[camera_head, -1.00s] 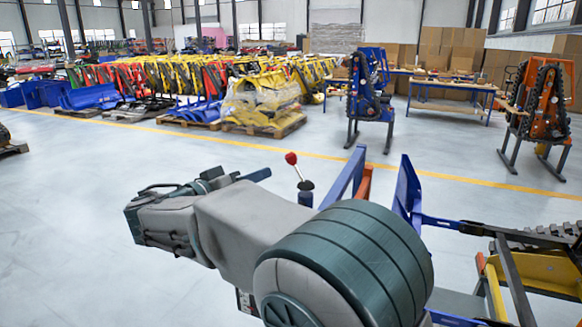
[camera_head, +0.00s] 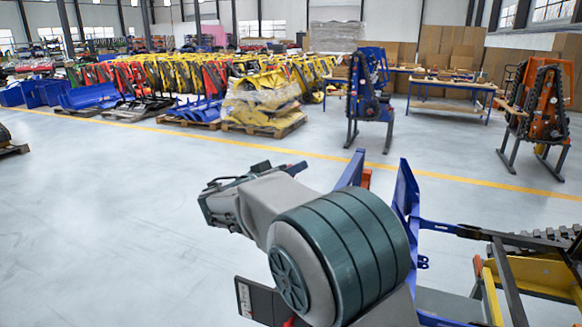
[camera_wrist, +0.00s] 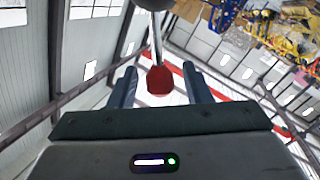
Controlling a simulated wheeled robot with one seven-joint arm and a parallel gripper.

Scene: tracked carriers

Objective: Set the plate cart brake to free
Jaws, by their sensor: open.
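The brake lever's red knob (camera_wrist: 160,80) shows in the wrist view, on a thin metal shaft (camera_wrist: 155,40) that runs up to a dark round part at the top edge. My gripper (camera_wrist: 158,75) is open, with one finger on each side of the knob and a visible gap on both sides. I cannot tell how far the knob reaches in depth between the fingers. In the head view my gripper (camera_head: 282,168) is partly hidden by my arm, and the lever is out of sight behind it. Blue uprights (camera_head: 403,195), likely the cart's, stand right of my arm.
A blue, black and yellow tracked machine (camera_head: 535,270) is close at the lower right. A blue tracked unit (camera_head: 370,100) and an orange one (camera_head: 540,110) stand farther back. Open grey floor (camera_head: 100,220) lies to the left.

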